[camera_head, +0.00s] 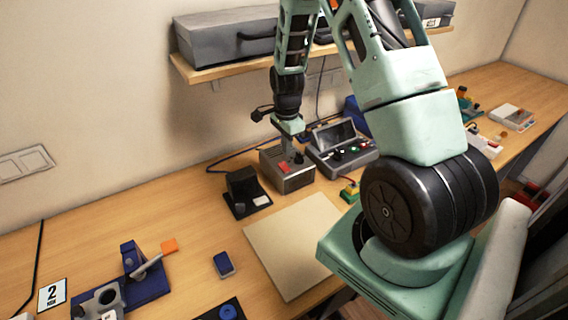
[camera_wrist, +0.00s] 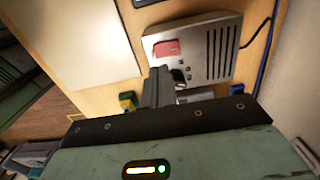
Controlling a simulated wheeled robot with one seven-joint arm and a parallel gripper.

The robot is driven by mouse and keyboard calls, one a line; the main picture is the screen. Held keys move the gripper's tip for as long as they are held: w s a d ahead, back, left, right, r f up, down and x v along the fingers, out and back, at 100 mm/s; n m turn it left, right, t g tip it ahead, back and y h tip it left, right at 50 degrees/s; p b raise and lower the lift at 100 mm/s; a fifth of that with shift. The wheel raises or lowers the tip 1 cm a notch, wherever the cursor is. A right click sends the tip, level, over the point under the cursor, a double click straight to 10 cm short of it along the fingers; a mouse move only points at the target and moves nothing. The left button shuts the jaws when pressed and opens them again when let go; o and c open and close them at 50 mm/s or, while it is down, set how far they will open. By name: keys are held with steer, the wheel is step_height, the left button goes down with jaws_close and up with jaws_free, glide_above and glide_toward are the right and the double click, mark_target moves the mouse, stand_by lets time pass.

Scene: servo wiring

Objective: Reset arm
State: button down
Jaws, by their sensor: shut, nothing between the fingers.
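My arm reaches over the workbench from the right in the head view. My gripper (camera_head: 299,156) points down just above a grey metal box (camera_head: 287,176) with a red switch. In the wrist view the fingers of my gripper (camera_wrist: 160,72) are together and empty. They show in front of the edge of the grey box (camera_wrist: 213,50), next to its red rocker switch (camera_wrist: 168,48) and a small black knob (camera_wrist: 180,76). I cannot tell whether the fingertips touch the box.
A control console (camera_head: 342,150) with buttons and a screen stands right of the box. A black stand (camera_head: 246,192) is to its left. A pale board (camera_head: 292,248) lies in front. A shelf (camera_head: 222,66) holding a grey case (camera_head: 228,38) is on the wall behind my arm.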

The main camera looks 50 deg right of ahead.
steer(key=shift+r, duration=0.25)
stand_by(0.3)
steer(key=s+a+r+n+y+b, duration=0.1)
steer(key=a+r+n+b, duration=0.15)
steer(key=a+n, duration=0.6)
steer(key=s+a+r+n+b, duration=0.2)
steer(key=a+n+b, duration=0.1)
steer(key=a, duration=1.1)
steer(key=s+a+r+n+b, duration=0.1)
steer(key=s+a+n+b, duration=0.2)
steer(key=s+a+n, duration=0.4)
steer(key=s+a+r+n+b, duration=0.1)
steer(key=s+a+n+b, duration=0.1)
steer(key=s+a+n, duration=0.4)
steer(key=s+n, duration=0.4)
steer(key=s, duration=0.3)
steer(key=shift+a+b, duration=0.4)
steer(key=shift+s+d, duration=0.1)
